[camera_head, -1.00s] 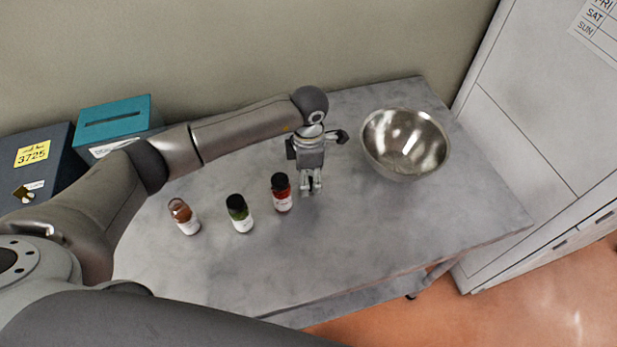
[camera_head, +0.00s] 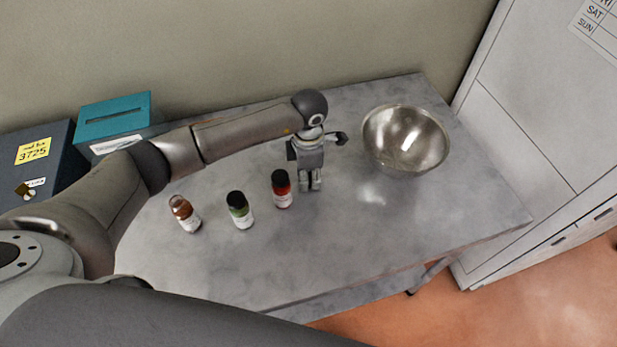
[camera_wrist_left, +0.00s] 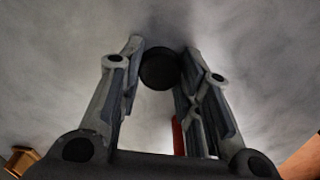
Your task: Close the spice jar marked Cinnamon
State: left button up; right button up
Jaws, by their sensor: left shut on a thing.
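My left gripper (camera_head: 310,188) points down at the table just right of the red jar. In the left wrist view its fingers (camera_wrist_left: 160,72) are shut on a round black lid (camera_wrist_left: 159,70). A brown jar (camera_head: 185,213) without a black lid stands upright at the left of the row. A green jar (camera_head: 240,211) and a red jar (camera_head: 282,189) stand to its right, both with black lids on. All three have white labels too small to read, so I cannot tell which says Cinnamon. My right gripper is out of view.
A metal bowl (camera_head: 405,138) stands right of my left gripper. A teal box (camera_head: 113,120) and a dark box (camera_head: 40,165) are at the back left. The grey table (camera_head: 330,250) is clear in front of the jars. A white cabinet (camera_head: 540,120) stands at the right.

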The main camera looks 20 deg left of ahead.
pick_arm(q)
jog(key=shift+r, duration=0.1)
jog(key=shift+r, duration=0.55)
jog(key=s+d+r+b, duration=0.6)
jog(key=s+d+r, duration=0.1)
jog(key=s+r, duration=0.4)
jog(key=shift+s+d+r, duration=0.2)
jog(key=shift+s+r, duration=0.2)
jog(key=shift+s, duration=0.1)
jog(key=s+a+f+m, duration=0.2)
jog(key=a+m, duration=0.9)
jog(key=m, duration=1.2)
jog(key=shift+a, duration=0.25)
jog(key=shift+f, duration=0.1)
